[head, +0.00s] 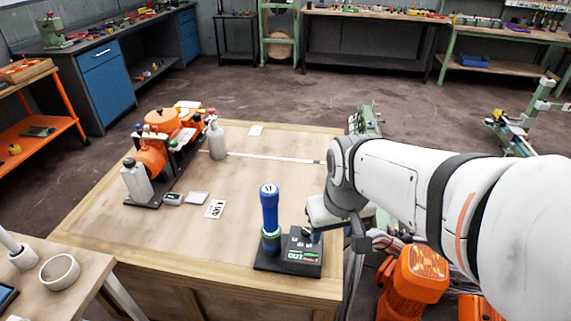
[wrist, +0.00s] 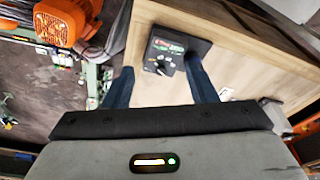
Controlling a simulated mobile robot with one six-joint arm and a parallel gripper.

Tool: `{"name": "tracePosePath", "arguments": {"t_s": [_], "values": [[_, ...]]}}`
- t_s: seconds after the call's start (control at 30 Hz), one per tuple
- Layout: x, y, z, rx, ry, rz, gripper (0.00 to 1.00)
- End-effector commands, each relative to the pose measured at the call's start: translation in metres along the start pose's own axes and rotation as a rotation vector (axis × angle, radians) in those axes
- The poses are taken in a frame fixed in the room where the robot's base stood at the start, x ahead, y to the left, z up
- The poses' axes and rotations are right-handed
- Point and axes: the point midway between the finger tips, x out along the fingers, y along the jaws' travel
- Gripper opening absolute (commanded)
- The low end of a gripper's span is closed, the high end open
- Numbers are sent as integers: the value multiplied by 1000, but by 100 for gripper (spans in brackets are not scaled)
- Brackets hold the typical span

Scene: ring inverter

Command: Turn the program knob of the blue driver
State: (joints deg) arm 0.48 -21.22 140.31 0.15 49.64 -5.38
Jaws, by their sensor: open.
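The blue driver (head: 269,212) stands upright on the left part of a black base (head: 287,262) at the table's near right corner. It has a white "17" label on its top and a green band low down. The black base (wrist: 180,46) also shows in the wrist view, with a small knob (wrist: 161,67) with a light pointer on its panel. My gripper (head: 336,236) is at the right side of the base in the head view. In the wrist view my gripper (wrist: 159,66) is open, its fingers apart with the knob between them in the picture. I cannot tell whether they touch it.
An orange machine (head: 160,142) and pale bottles stand at the table's far left. A white card (head: 215,209) lies left of the driver. The wooden table (head: 190,243) is clear between them. An orange motor (head: 418,272) stands beyond the table's right edge.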

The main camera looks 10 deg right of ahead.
Motion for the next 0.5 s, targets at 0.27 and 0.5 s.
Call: {"name": "tracePosePath", "arguments": {"t_s": [0.27,0.5], "values": [[44,7,-82,-211,-90,-17,52],[111,10,-133,-393,-152,-44,52]]}}
